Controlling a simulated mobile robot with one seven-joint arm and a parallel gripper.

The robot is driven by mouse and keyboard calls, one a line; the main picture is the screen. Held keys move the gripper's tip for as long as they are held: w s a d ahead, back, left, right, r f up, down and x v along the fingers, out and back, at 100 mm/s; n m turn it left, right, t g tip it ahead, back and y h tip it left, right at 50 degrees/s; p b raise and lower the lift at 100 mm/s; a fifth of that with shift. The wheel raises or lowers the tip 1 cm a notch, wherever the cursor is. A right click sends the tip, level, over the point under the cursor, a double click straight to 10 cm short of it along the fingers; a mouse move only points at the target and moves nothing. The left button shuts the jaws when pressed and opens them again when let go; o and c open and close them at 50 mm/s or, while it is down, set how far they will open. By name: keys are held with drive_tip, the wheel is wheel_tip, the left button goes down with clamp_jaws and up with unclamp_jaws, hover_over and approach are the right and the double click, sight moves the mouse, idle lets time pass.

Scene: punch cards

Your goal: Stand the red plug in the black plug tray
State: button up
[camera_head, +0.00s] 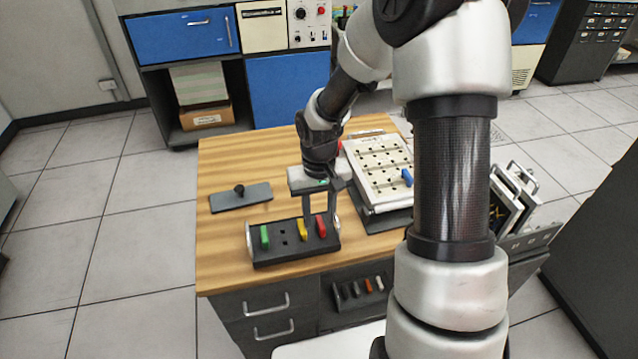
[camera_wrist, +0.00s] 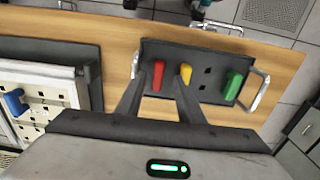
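The red plug (camera_head: 321,227) stands in the right end of the black plug tray (camera_head: 290,255), beside the yellow plug (camera_head: 302,230). The green plug (camera_head: 264,237) stands at the tray's left end, with empty holes between green and yellow. My gripper (camera_head: 320,214) is open above the tray's right end. In the wrist view my gripper (camera_wrist: 157,84) has one finger on each side of the red plug (camera_wrist: 159,76), with gaps visible. I cannot tell how deep the plug sits.
A white plugboard (camera_head: 380,172) with a blue plug (camera_head: 407,177) lies behind right of the tray. A grey plate with a black knob (camera_head: 240,197) lies at the left. Metal handles flank the tray.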

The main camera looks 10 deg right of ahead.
sight(319, 223)
wheel_tip(319, 223, up, 15)
drive_tip(key=p, duration=0.1)
drive_tip(key=shift+r+p, duration=0.2)
drive_tip(key=shift+p, duration=0.2)
